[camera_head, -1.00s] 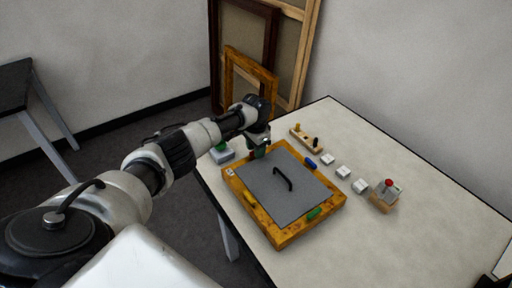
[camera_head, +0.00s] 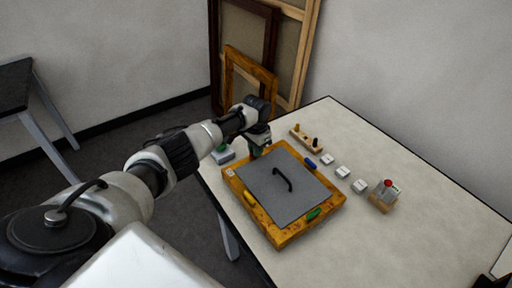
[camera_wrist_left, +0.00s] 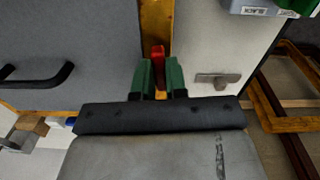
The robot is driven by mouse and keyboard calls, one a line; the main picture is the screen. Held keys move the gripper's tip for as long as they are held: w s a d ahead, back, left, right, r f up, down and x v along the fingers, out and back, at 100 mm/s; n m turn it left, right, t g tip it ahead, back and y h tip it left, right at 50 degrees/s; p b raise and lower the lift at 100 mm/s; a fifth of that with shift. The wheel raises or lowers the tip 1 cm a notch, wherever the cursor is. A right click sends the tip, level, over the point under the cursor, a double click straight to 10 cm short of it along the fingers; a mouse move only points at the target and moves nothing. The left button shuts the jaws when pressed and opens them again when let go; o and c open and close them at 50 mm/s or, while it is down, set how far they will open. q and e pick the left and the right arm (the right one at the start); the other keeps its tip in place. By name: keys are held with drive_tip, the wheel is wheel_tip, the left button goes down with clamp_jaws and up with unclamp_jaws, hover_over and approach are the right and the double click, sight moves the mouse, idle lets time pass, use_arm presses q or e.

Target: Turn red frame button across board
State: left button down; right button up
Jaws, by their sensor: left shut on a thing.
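The ochre wooden frame (camera_head: 296,234) lies flat on the table with a grey board (camera_head: 285,200) inside it. The board has a dark handle (camera_head: 283,179). My left gripper (camera_head: 257,152) is at the frame's far-left rail and hides the red button in the head view. In the left wrist view, the green fingers (camera_wrist_left: 160,78) are shut on the red button (camera_wrist_left: 157,53), on the ochre rail. The button's end shows beyond the fingertips, roughly along the rail; the rest is partly hidden. Yellow (camera_head: 250,198), green (camera_head: 314,214) and blue (camera_head: 310,163) buttons sit on other rails. My right gripper is out of view.
A block with pegs (camera_head: 306,140), several white blocks (camera_head: 343,172) and a wooden holder with a red-topped item (camera_head: 384,196) stand right of the frame. A pale box with a green top (camera_head: 222,154) is near the left edge. The table's right side is clear.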

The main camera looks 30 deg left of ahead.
use_arm(q)
drive_tip(key=n+p, duration=0.2)
drive_tip(key=n, duration=0.1)
drive_tip(key=shift+r, duration=0.2)
drive_tip(key=n+p, duration=0.2)
drive_tip(key=n, duration=0.3)
drive_tip(key=n+p, duration=0.1)
drive_tip(key=n, duration=0.3)
drive_tip(key=shift+w+n+p, duration=0.1)
drive_tip(key=shift+n+p, duration=0.6)
drive_tip(key=shift+n, duration=1.7)
drive_tip(key=c, duration=1.2)
unclamp_jaws()
drive_tip(key=shift+f, duration=0.1)
drive_tip(key=shift+o, duration=0.2)
